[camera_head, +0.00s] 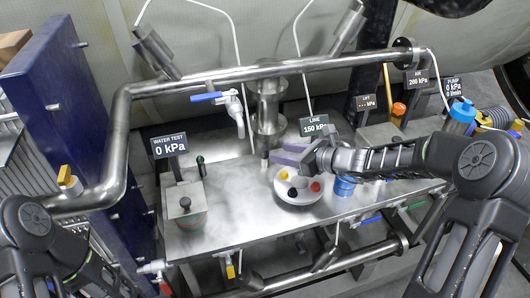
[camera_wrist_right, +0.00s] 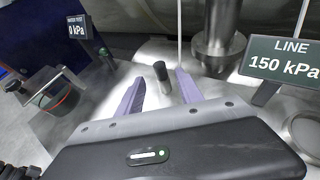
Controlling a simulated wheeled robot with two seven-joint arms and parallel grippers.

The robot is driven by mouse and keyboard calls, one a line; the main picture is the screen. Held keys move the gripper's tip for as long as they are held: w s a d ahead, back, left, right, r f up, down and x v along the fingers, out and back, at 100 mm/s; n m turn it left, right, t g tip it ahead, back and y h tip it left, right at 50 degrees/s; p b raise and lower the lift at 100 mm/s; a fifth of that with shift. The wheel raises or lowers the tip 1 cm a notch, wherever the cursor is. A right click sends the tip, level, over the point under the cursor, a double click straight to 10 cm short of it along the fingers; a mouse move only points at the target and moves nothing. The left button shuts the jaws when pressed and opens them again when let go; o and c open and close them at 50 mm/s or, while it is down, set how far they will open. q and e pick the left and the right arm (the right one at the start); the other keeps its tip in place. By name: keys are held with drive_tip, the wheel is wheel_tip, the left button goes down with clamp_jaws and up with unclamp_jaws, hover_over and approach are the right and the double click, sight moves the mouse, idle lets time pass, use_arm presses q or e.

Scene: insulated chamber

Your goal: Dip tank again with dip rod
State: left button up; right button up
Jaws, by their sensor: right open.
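A short dark rod (camera_wrist_right: 161,72) stands upright on the metal bench, just beyond and between my right fingertips in the wrist view. It shows small in the head view (camera_head: 264,159). I cannot tell whether it is the dip rod. My right gripper (camera_head: 284,154) is open and empty, its purple fingers (camera_wrist_right: 158,88) apart and pointing toward that rod. A small vessel (camera_head: 186,219) with a black knob on top, perhaps the tank, stands at the bench's left; it also shows in the right wrist view (camera_wrist_right: 61,103). My left arm enters at lower left; its gripper is not visible.
A dark green-topped rod (camera_head: 200,166) stands near the "WATER TEST 0 kPa" sign (camera_head: 169,145). A round dish (camera_head: 297,197) with coloured balls sits below my right gripper. A vertical steel pipe (camera_head: 268,105) rises behind it. The bench between vessel and dish is clear.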

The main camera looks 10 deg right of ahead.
sight(265, 148)
drive_tip(key=shift+p+x, duration=0.3)
drive_tip(key=shift+x, duration=3.65)
drive_tip(key=shift+s, duration=0.1)
clamp_jaws()
drive_tip(key=shift+r, duration=0.15)
